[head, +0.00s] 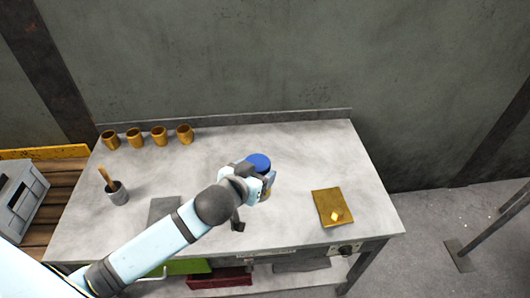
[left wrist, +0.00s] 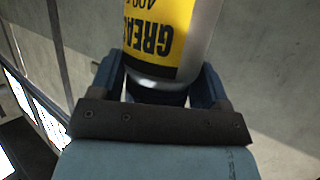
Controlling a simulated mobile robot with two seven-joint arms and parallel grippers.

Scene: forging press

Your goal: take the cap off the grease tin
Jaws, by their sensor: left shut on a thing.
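I see no gap between cap and tin. My right gripper is not in view.
Several brass cups (head: 159,136) stand along the back left of the bench (head: 310,150). A grey pot (head: 118,194) with a wooden handle stands at the left. A brass-coloured plate (head: 328,203) lies at the right. The bench between tin and plate is clear.

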